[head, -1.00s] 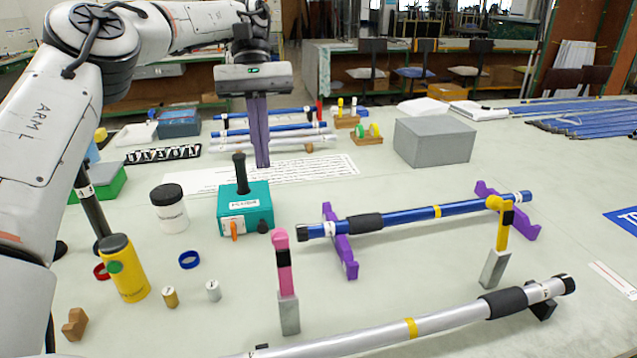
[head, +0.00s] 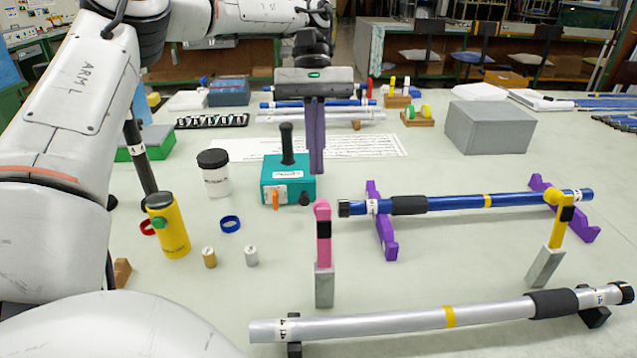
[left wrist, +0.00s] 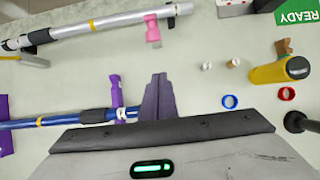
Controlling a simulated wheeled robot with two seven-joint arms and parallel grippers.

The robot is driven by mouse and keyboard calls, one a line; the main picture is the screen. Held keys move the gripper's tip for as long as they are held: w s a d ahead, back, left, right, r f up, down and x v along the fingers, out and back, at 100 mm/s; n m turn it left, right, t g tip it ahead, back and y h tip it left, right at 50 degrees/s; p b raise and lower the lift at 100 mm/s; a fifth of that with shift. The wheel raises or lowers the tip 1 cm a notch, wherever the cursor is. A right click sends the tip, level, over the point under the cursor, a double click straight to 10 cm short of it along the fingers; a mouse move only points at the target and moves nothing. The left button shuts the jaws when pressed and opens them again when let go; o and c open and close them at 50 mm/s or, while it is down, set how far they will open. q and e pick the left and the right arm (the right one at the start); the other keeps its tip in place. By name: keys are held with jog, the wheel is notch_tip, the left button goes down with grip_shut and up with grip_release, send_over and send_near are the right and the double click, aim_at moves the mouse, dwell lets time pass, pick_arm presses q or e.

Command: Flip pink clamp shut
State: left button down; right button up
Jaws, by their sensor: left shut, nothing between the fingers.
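The pink clamp (head: 323,242) stands upright on a grey post, its rounded pink top above a black band. In the head view it is in front of the blue rod's left end (head: 345,208) and behind the silver rod (head: 385,322). It also shows in the left wrist view (left wrist: 152,28), near the silver rod's end. A similar yellow clamp (head: 560,222) stands upright at the right. My left gripper (head: 316,172) points down with its purple fingers together and empty, above and behind the pink clamp, apart from it. The fingers (left wrist: 158,76) show in the left wrist view. My right gripper is out of view.
The blue rod rests on purple stands (head: 380,220). A teal box (head: 305,180) with a black knob stands near my left gripper. A yellow bottle (head: 168,225), white jar (head: 214,172), blue ring (head: 230,223) and small cylinders are at left. A grey box (head: 488,128) stands behind.

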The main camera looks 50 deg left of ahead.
pick_arm(q)
jog(key=shift+s+d+f, duration=0.3)
jog(key=shift+s+d, duration=0.25)
jog(key=shift+d, duration=0.15)
jog(key=shift+s+d+f, duration=0.25)
jog(key=shift+s+d, duration=0.35)
jog(key=shift+d, duration=0.15)
jog(key=shift+s+d+f, duration=0.3)
jog(key=shift+s+d, duration=0.25)
jog(key=shift+d, duration=0.15)
